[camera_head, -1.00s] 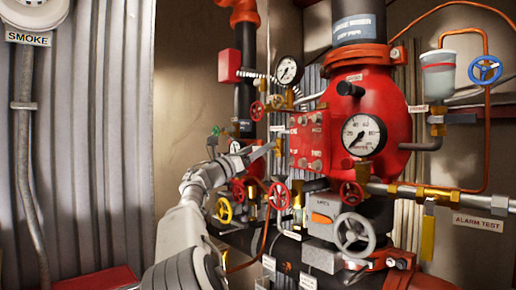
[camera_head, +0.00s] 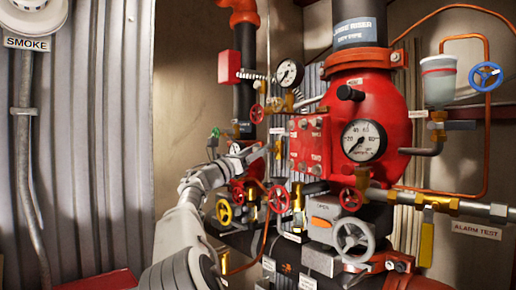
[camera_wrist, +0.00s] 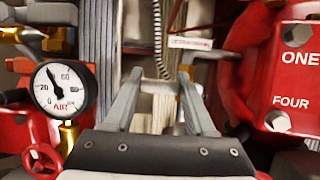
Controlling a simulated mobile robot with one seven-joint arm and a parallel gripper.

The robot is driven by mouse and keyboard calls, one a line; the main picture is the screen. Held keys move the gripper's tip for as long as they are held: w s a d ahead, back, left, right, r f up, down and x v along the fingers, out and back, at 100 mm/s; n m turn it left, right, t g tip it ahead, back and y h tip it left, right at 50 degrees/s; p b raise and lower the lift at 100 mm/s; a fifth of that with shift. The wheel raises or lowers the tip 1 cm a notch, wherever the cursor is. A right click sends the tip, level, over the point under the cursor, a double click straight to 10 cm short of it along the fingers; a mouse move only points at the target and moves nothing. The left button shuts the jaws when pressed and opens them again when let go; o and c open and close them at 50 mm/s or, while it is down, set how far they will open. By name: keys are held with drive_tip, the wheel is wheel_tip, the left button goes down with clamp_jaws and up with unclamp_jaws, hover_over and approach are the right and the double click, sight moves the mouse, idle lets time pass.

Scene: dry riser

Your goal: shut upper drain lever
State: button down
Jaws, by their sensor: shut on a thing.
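My gripper (camera_head: 262,151) reaches in from the lower left to the small brass valve work left of the red valve body. In the wrist view my gripper (camera_wrist: 160,80) has its two grey fingers around a short pale piece at their tips. I take this to be the upper drain lever, though the fingers hide most of it and its angle is hard to tell. A brass fitting (camera_head: 278,150) shows just right of the fingertips. A white tag with red lettering (camera_wrist: 190,43) sits beyond the tips in the wrist view.
The red valve body (camera_head: 383,105) and its bolted cover (camera_head: 309,145) stand close on the right. A gauge marked AIR (camera_wrist: 62,90) is at left in the wrist view. Open space is at left.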

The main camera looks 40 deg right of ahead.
drive_tip(key=shift+c, duration=1.2)
unclamp_jaws()
drive_tip(key=b+v, duration=0.5)
drive_tip(key=v, duration=1.2)
drive_tip(key=shift+a+b, duration=0.2)
drive_tip(key=shift+b, duration=0.2)
drive_tip(key=shift+f, duration=0.1)
